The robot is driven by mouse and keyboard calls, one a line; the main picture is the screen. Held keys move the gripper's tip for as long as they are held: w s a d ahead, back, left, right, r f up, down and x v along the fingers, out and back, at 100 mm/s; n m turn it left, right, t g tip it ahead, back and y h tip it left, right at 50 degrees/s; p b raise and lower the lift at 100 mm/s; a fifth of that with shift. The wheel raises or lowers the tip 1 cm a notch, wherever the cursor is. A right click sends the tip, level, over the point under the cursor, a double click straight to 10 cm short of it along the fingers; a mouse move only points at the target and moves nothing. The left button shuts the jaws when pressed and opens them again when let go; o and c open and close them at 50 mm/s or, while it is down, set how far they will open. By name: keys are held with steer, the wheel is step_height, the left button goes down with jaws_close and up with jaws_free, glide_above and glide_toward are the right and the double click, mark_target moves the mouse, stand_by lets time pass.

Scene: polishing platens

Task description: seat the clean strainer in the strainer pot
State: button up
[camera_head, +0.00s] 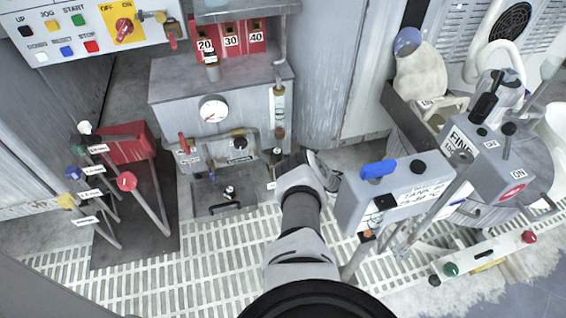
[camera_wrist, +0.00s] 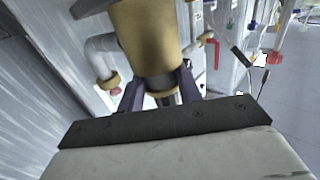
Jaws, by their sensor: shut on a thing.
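A brass-coloured cylindrical body (camera_wrist: 148,38), which looks like the strainer pot, fills the upper middle of the wrist view, with pipework at its sides. My gripper (camera_wrist: 160,90) is at its near end, with its dark fingers closed around a dark grey cylindrical piece (camera_wrist: 160,83). This piece looks like the strainer and lines up with the brass body. I cannot tell whether it is inside, touching or just in front of it. In the head view my gripper (camera_head: 318,166) is beyond my wrist, low beside the grey cabinet; the pot and strainer are hidden or too small there.
A cabinet with a gauge (camera_head: 213,109) stands to the left. Levers (camera_head: 128,182) rise at the far left. Slatted floor (camera_head: 215,240) is open at the lower left.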

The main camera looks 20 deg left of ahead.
steer(key=shift+f, duration=0.25)
steer(key=o, duration=1.2)
step_height(320, 180, up, 20)
steer(key=p, duration=0.8)
steer(key=shift+s+f, duration=0.1)
